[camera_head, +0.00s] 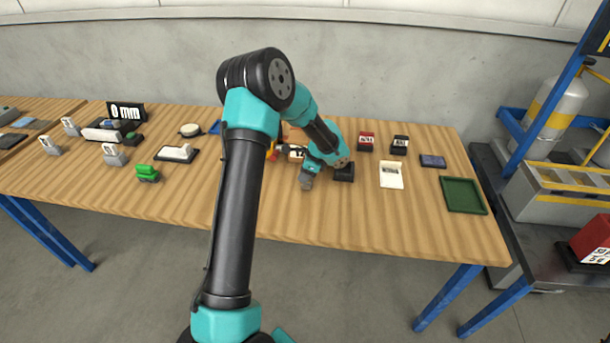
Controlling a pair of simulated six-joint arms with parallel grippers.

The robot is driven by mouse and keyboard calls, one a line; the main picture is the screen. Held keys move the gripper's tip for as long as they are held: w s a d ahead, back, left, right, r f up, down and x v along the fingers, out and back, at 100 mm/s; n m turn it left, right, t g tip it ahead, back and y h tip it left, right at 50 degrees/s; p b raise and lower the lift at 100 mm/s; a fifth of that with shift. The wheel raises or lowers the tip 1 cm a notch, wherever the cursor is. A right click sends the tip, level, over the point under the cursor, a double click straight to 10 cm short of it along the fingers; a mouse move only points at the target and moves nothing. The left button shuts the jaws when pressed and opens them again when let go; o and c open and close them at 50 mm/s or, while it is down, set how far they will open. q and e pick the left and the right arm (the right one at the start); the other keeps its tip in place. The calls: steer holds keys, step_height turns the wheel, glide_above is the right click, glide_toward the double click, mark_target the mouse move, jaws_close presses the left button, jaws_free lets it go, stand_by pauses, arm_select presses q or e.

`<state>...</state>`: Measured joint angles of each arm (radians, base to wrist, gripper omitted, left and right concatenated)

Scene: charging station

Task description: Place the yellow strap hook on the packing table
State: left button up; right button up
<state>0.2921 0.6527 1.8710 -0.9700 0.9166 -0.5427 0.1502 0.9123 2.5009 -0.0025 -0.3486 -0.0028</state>
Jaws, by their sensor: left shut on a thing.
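My left arm rises from the bottom centre and bends down over the wooden packing table (395,218). My left gripper (279,151) points left, low over the middle of the table, partly hidden behind my own arm. It is shut on a small yellow and red thing, which looks like the yellow strap hook (271,151). Only a sliver of the hook shows, so I cannot tell its tilt or whether it touches the table. My right gripper is not in view.
A green tray (463,195), white box (391,175), red-topped block (366,141) and black block (400,145) stand to the right. A green block (147,173) and white device (177,153) stand to the left. The table's front strip is clear.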

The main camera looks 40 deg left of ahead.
arm_select(q)
steer(key=shift+f, duration=0.35)
steer(key=shift+f, duration=0.1)
steer(key=o, duration=0.9)
steer(key=shift+o, duration=0.2)
steer(key=v, duration=1.2)
